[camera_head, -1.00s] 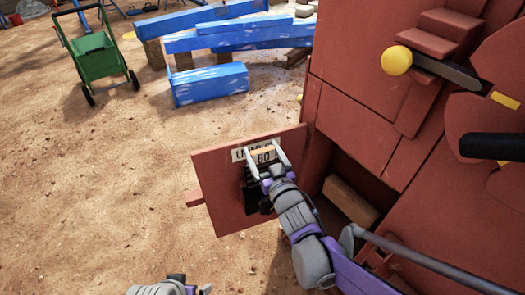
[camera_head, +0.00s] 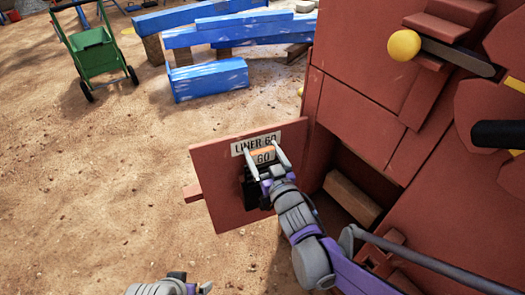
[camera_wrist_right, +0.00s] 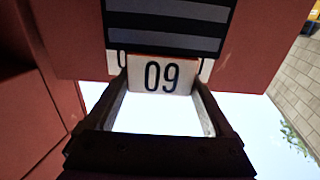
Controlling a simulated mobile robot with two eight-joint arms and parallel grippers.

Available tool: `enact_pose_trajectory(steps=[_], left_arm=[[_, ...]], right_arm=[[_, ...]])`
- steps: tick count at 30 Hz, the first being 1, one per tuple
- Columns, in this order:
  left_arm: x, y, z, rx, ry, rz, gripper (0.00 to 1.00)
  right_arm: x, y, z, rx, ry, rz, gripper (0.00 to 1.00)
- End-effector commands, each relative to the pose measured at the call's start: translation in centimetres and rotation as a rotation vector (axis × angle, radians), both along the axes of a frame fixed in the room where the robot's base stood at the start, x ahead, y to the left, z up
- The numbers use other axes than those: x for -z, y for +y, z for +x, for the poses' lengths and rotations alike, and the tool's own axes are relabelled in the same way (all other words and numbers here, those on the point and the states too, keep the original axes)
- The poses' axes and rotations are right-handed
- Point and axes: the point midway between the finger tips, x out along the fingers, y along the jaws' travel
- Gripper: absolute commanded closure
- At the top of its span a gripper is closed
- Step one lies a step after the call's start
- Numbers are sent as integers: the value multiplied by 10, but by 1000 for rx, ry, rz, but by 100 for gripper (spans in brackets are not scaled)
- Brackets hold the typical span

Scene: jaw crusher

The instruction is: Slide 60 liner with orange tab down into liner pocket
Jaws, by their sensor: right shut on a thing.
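The 60 liner's tag (camera_head: 263,157) is a pale block with an orange edge and "60" on it. In the right wrist view, the tag (camera_wrist_right: 160,75) appears upside down between the fingers, with a dark grey-striped face (camera_wrist_right: 165,20) above it. My right gripper (camera_head: 264,160) is shut on the liner. Behind it is a red panel (camera_head: 220,165) with a white "LINER 60" sign (camera_head: 268,143); the tag sits just below that sign. The liner's lower part and the pocket are mostly hidden by my gripper. My left gripper (camera_head: 190,284) is at the bottom edge, partly cut off.
The red crusher body (camera_head: 385,90) fills the right side, with a yellow ball knob (camera_head: 404,45) and a dark opening holding a wooden block (camera_head: 352,198). Blue beams (camera_head: 209,80) and a green cart (camera_head: 92,52) stand behind. Sandy ground on the left is open.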

Motion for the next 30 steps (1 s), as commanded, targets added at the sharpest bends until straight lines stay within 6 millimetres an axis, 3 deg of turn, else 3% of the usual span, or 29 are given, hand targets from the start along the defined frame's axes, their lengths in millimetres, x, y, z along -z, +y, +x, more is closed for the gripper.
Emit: enact_pose_trajectory(steps=[30], left_arm=[[21, 0, 3, 0, 5, 0, 0]], right_arm=[[26, 1, 0, -1, -2, 3, 100]])
